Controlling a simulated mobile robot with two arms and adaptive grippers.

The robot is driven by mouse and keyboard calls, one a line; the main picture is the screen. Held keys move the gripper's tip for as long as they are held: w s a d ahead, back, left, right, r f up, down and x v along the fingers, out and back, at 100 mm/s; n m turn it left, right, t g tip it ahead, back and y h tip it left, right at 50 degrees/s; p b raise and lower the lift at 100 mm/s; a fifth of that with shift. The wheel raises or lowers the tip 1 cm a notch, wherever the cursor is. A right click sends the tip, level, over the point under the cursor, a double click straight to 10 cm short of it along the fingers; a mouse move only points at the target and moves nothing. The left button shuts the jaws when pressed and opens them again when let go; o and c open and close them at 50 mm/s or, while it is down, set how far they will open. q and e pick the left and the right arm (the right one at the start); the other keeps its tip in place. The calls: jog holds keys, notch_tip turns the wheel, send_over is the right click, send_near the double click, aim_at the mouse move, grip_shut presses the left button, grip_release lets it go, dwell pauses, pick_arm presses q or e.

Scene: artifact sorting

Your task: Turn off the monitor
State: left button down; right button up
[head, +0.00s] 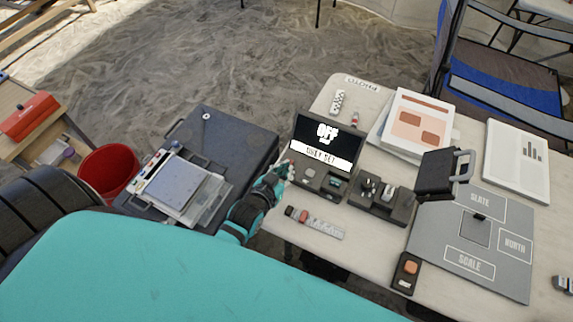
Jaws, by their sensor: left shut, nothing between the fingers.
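The monitor (325,143) is a small dark screen standing near the left edge of the table. It shows the word "OFF" in white, with a white strip of dark text below. A dark base (318,178) with small buttons or parts lies in front of it. My left gripper (284,171), on a teal and black arm, is shut and empty at the left of this base. I cannot tell whether it touches the base. My right gripper is not in view.
The pale table (330,213) carries a grey sorting board (420,240), a black handled case (435,173), a dark tray of small parts (382,201) and papers (415,120). A small scale bar (322,228) lies near the front edge. A red bucket (108,168) stands left.

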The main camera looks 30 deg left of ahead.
pick_arm(q)
jog(key=shift+w+r, duration=0.15)
jog(key=shift+r, duration=0.1)
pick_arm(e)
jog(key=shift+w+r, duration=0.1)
pick_arm(q)
jog(key=shift+r+p, duration=0.75)
jog(key=shift+p, duration=0.25)
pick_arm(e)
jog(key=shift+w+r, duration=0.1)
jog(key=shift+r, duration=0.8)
